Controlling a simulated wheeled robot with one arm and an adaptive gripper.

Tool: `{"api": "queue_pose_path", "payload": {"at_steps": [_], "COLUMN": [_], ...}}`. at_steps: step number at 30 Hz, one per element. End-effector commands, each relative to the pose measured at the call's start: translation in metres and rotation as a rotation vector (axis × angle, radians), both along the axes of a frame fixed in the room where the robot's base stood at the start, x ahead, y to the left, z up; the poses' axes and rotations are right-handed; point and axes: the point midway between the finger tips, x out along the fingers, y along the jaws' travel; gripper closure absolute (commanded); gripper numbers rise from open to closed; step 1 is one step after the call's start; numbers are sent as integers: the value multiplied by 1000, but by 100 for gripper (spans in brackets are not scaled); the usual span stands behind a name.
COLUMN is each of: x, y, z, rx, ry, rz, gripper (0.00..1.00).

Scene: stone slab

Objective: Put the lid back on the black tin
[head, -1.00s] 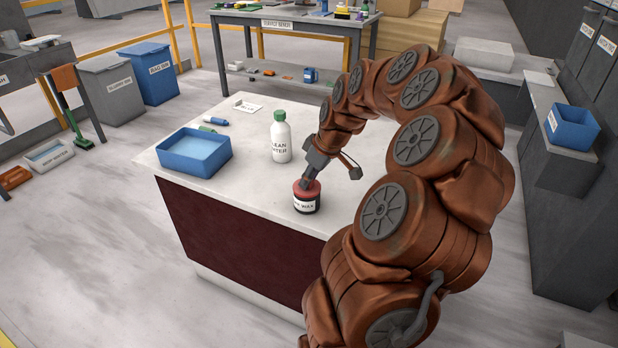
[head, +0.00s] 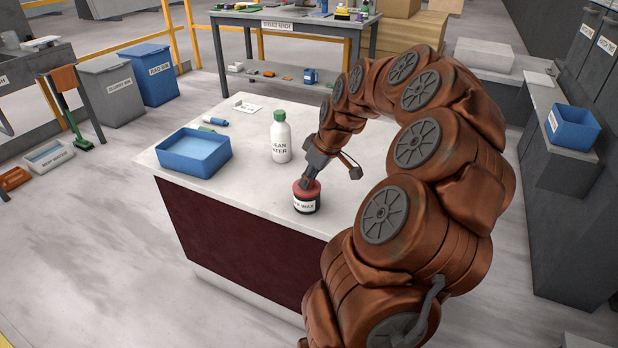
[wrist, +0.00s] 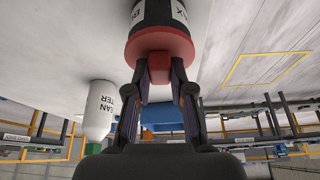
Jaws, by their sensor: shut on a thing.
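The black tin (head: 306,207) with a white label stands upright near the front edge of the stone slab (head: 245,189). The red lid (head: 314,192) sits over its mouth and looks level, with no clear gap; it also shows in the wrist view (wrist: 150,43). My gripper (head: 307,183) points down at a tilt from above the tin. In the wrist view its two fingers (wrist: 160,78) are shut on the lid's red block-shaped knob (wrist: 165,66). The wrist picture is upside down, so the tin shows at the top. The inside of the tin is hidden.
A white bottle with a green cap (head: 281,140) stands behind the tin. A blue tray (head: 165,160) lies at the slab's left, with blue and green markers (head: 215,121) and a white card (head: 247,106) behind. The slab between tray and tin is clear.

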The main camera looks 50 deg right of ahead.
Motion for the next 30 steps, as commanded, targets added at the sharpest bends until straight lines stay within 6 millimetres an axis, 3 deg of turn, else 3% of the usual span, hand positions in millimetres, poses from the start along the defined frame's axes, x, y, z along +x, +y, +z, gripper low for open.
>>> {"api": "queue_pose_path", "payload": {"at_steps": [9, 15, 22, 30], "x": [0, 0, 0, 0], "y": [0, 0, 0, 0], "z": [0, 0, 0, 0], "rx": [0, 0, 0, 0], "ry": [0, 0, 0, 0], "rz": [0, 0, 0, 0], "gripper": [49, 49, 25, 24]}}
